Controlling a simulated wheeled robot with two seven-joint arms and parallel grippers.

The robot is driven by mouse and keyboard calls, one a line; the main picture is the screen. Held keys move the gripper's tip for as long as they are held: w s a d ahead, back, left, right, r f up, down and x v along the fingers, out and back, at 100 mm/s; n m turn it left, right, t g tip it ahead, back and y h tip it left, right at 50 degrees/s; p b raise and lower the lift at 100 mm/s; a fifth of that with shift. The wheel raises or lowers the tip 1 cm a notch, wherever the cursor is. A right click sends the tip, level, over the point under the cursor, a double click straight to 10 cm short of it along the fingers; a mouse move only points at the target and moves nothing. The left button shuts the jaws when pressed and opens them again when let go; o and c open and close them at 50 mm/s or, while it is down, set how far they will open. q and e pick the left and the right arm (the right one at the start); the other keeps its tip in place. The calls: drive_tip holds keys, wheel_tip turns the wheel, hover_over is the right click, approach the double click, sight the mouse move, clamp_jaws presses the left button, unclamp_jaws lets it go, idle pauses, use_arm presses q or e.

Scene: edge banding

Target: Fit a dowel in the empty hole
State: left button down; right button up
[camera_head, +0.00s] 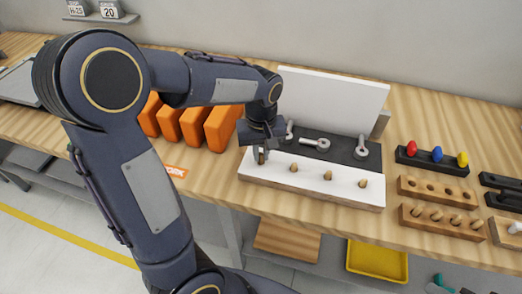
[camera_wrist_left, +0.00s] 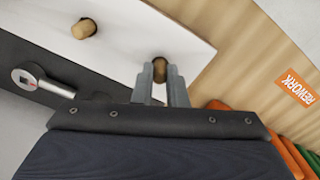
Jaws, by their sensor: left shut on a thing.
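A white board (camera_head: 322,189) lies on the wooden bench, with several wooden dowels (camera_head: 328,175) standing upright along it. My left gripper (camera_head: 261,156) is at the board's left end, pointing down and shut on a dowel. In the left wrist view, my left gripper (camera_wrist_left: 160,75) has its two fingers on either side of that wooden dowel (camera_wrist_left: 159,70), over the white board (camera_wrist_left: 130,28). Whether the dowel's lower end is in a hole is hidden. Another dowel (camera_wrist_left: 84,28) stands apart, farther along the board. My right gripper is not in view.
Behind the board is a dark strip (camera_head: 345,150) with metal fittings (camera_head: 316,144), backed by a white upright panel (camera_head: 335,100). Orange blocks (camera_head: 190,124) stand to the left. A wooden dowel rack (camera_head: 442,220) and a holder with coloured pieces (camera_head: 432,158) are at the right.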

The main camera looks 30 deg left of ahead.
use_arm(q)
drive_tip(key=shift+f, duration=0.35)
idle(0.5)
drive_tip(key=c, duration=1.4)
unclamp_jaws()
drive_tip(key=shift+o, duration=0.2)
drive_tip(key=shift+r+p, duration=1.95)
drive_tip(key=shift+r, duration=0.6)
